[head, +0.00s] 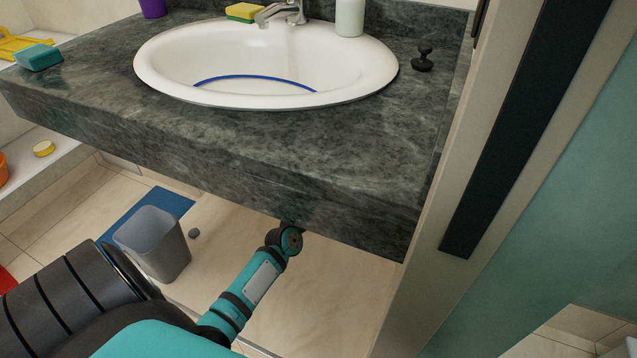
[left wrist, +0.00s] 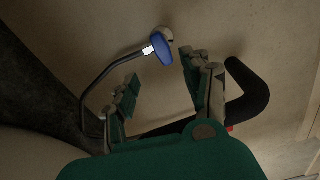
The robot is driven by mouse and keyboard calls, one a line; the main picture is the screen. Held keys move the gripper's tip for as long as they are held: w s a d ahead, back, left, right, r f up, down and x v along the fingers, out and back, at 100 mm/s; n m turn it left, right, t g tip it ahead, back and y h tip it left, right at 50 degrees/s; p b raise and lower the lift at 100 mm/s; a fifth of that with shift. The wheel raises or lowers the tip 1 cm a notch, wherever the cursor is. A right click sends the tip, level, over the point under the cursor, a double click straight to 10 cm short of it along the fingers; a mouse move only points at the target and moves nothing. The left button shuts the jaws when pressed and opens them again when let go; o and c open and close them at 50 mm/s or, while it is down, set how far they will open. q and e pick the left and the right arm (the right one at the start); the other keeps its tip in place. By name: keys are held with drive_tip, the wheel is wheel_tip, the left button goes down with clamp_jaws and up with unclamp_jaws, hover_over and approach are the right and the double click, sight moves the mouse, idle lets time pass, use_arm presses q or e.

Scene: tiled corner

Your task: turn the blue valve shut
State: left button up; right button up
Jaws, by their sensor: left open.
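The blue valve (left wrist: 163,49) shows in the left wrist view as a small blue handle at the end of a bent metal pipe (left wrist: 100,82), near the wall. My left gripper (left wrist: 158,75) is open, with its two green-padded fingers on either side of the space just below the valve in the picture. The valve appears apart from both fingers, nearer the right finger's tip. In the head view my left arm reaches under the counter, which hides the gripper and the valve. My right gripper is in neither view.
The dark stone counter (head: 250,150) overhangs my arm and holds a white sink (head: 150,75). A thick black bent pipe (left wrist: 250,90) lies right of the gripper. A grey bin (head: 155,245) stands on the floor; a door frame (head: 440,200) rises at right.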

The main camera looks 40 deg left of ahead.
use_arm(q)
drive_tip(key=shift+v, duration=1.4)
